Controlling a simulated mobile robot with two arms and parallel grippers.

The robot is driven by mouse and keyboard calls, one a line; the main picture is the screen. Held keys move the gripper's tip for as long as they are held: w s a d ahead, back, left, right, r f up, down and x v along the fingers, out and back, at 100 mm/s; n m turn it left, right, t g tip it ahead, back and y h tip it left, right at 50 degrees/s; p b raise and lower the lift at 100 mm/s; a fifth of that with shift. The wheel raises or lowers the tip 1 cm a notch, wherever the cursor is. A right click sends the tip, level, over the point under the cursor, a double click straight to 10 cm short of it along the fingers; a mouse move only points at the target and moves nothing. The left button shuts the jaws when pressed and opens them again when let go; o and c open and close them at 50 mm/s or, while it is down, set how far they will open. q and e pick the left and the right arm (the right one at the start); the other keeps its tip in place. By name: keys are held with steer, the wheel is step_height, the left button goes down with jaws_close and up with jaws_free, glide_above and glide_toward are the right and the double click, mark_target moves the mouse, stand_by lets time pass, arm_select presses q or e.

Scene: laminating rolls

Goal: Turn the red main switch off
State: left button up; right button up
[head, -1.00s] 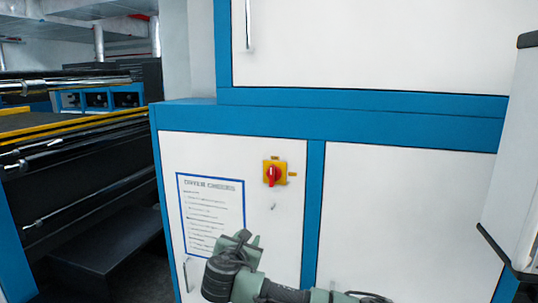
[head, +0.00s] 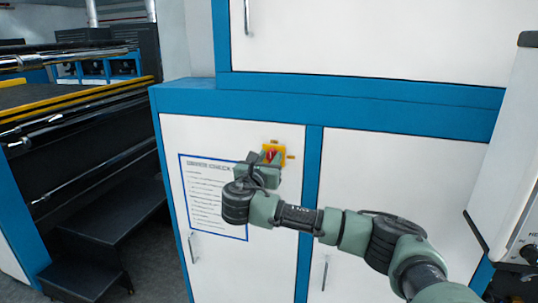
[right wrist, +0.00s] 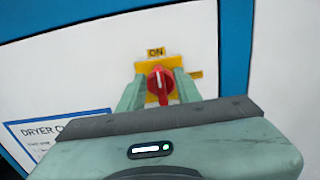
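The red main switch (head: 271,155) is a knob on a yellow plate, high on the white door of a blue-framed cabinet. In the right wrist view the red knob (right wrist: 160,84) stands upright, below a label reading "ON". My right gripper (head: 263,167) is in front of the switch and partly hides it in the head view. In the right wrist view its two green fingers (right wrist: 159,91) are apart, one to each side of the knob. I cannot tell whether they touch it. My left gripper is not in view.
A blue-bordered dryer check sheet (head: 212,200) is on the door left of the switch, partly behind my right arm. Door handles (head: 194,247) stick out lower down. A dark roller machine (head: 85,140) with black steps (head: 110,215) stands at the left.

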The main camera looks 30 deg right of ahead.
jaws_close()
steer(key=m+b, duration=0.3)
steer(key=shift+s+d+f+m, duration=0.1)
steer(key=shift+d+f+m, duration=0.05)
steer(key=shift+f+m, duration=0.2)
steer(key=shift+s+d+f+m+b, duration=0.1)
steer(key=shift+s+f+m+b, duration=0.1)
steer(key=shift+m+b, duration=1.9)
steer(key=shift+s+d+f+m+b, duration=0.15)
steer(key=shift+f+m+b, duration=0.1)
steer(key=shift+m+b, duration=1.85)
steer(key=shift+s+d+f+m+b, duration=0.1)
steer(key=shift+f+m+b, duration=0.1)
steer(key=shift+m+b, duration=1.9)
steer(key=shift+m+p, duration=0.6)
steer(key=shift+m, duration=0.25)
